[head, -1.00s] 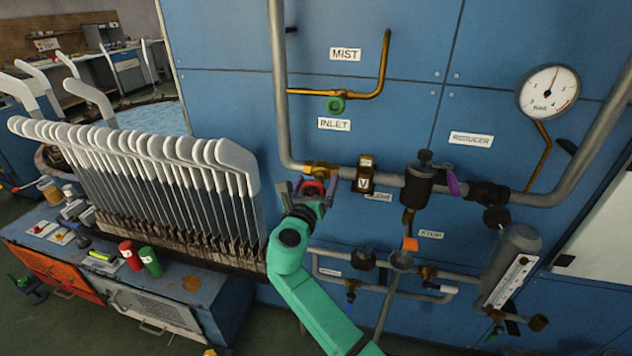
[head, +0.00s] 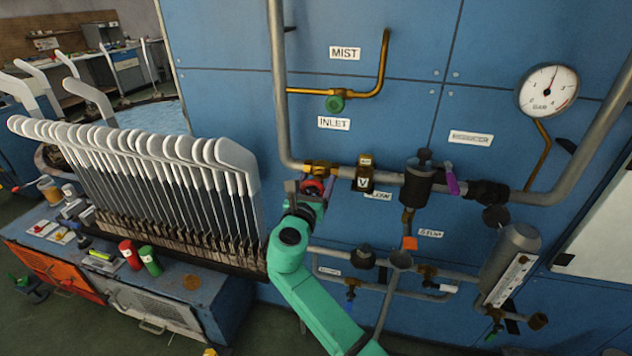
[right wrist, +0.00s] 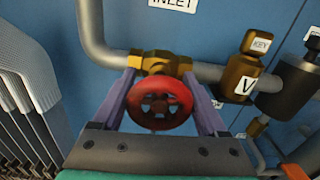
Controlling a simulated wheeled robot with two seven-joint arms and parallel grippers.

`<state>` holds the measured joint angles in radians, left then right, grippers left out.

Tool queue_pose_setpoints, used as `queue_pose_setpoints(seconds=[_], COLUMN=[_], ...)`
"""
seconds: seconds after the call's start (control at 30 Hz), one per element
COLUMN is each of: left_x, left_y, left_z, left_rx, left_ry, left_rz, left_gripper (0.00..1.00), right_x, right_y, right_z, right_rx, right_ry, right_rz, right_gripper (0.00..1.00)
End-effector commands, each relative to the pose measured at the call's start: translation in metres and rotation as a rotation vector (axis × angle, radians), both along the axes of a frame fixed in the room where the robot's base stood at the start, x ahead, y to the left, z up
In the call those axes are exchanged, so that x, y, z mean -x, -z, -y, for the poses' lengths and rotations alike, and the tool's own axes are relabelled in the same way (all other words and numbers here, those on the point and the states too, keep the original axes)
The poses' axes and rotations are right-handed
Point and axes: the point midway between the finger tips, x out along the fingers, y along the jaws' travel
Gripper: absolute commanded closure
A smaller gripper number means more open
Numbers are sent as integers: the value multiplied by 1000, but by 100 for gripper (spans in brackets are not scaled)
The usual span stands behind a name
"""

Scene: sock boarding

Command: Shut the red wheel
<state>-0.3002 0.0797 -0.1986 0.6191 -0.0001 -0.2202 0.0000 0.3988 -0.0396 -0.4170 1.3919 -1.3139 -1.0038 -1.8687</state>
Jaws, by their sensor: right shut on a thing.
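The red wheel (right wrist: 160,101) sits on a brass valve (right wrist: 160,64) in the grey inlet pipe, and it faces the right wrist view. In the head view the red wheel (head: 312,187) is small and partly hidden by my gripper. My right gripper (right wrist: 161,88) is shut on the red wheel, with one purple-grey finger on each side of its rim. In the head view my right gripper (head: 313,186) is at the valve below the INLET label. My left gripper is not in view.
A brass block marked V (head: 365,174) and a dark cylinder (head: 418,185) with a purple lever are close to the right on the same pipe. A row of white-topped sock boards (head: 150,150) stands close on the left. A gauge (head: 548,90) is at upper right.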

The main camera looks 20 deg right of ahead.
Motion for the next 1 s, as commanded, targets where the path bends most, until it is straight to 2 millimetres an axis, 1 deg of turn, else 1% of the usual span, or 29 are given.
queue_pose_setpoints(seconds=[0.3,0.5,0.7,1.0], left_x=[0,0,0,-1], left_y=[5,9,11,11], left_z=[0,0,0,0], left_rx=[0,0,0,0], left_ry=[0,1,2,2], left_rz=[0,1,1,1], left_gripper=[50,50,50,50], right_x=[1,1,1,1], right_y=[2,2,1,1], right_z=[1,1,1,1], right_rx=[-199,-296,-353,-371], right_ry=[1,0,0,0], right_rz=[126,187,222,233], right_gripper=[80,80,80,80])
